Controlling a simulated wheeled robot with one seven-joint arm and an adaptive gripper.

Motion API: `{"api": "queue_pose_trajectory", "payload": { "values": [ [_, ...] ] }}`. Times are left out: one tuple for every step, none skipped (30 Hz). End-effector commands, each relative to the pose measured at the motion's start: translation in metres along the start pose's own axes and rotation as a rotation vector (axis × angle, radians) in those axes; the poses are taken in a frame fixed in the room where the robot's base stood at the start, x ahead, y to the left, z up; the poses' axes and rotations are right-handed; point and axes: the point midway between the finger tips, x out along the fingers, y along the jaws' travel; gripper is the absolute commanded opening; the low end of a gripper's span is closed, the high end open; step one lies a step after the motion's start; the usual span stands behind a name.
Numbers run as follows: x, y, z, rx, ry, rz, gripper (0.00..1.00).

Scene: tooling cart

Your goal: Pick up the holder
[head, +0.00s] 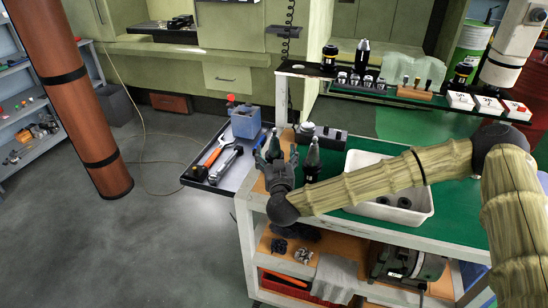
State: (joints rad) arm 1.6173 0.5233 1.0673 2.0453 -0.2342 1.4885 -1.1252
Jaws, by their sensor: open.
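My gripper (280,160) is at the left end of the cart, its fingers pointing away from the camera and spread apart. A dark, tapered holder (273,146) stands just beyond the fingers, partly hidden by them. I cannot tell whether the fingers touch it. A second dark, tapered holder (312,160) stands upright just to the right of my gripper, apart from it. More holders, one of them tall and dark (362,55), stand on the raised back shelf. The picture does not show which holder the task means.
A white bin (428,212) with dark round parts lies under my forearm on the green cart top (462,205). A black side tray (226,180) holds wrenches and a blue container (245,122). A dark block (325,138) stands behind the holders. Open floor lies left.

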Motion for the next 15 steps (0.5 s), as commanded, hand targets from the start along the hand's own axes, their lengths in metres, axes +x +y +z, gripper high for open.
{"api": "queue_pose_trajectory", "payload": {
  "values": [
    [0.005, 0.000, -0.002, 0.000, -0.001, 0.001, 0.81],
    [0.008, -0.001, -0.002, 0.000, -0.001, 0.000, 0.81],
    [0.014, -0.001, -0.002, 0.000, -0.001, 0.000, 0.81],
    [0.017, -0.001, -0.002, 0.000, 0.000, 0.000, 0.81],
    [0.020, -0.002, -0.002, 0.000, 0.000, -0.001, 0.81],
    [0.023, -0.002, -0.002, -0.001, 0.000, -0.001, 0.81],
    [0.025, -0.002, -0.002, -0.001, 0.000, -0.002, 0.81],
    [0.026, -0.002, -0.001, -0.001, 0.000, -0.002, 0.81],
    [0.027, -0.002, -0.001, -0.001, 0.000, -0.002, 0.81],
    [0.028, -0.002, -0.001, -0.001, 0.000, -0.002, 0.81],
    [0.028, -0.002, -0.001, 0.000, 0.000, -0.002, 0.81],
    [0.028, -0.002, -0.001, -0.001, 0.000, -0.002, 0.81],
    [0.028, -0.002, 0.000, -0.001, 0.000, -0.002, 0.81],
    [0.028, -0.002, 0.000, -0.001, 0.000, -0.002, 0.81],
    [0.028, -0.002, 0.000, -0.001, 0.000, -0.002, 0.81]
  ]
}}
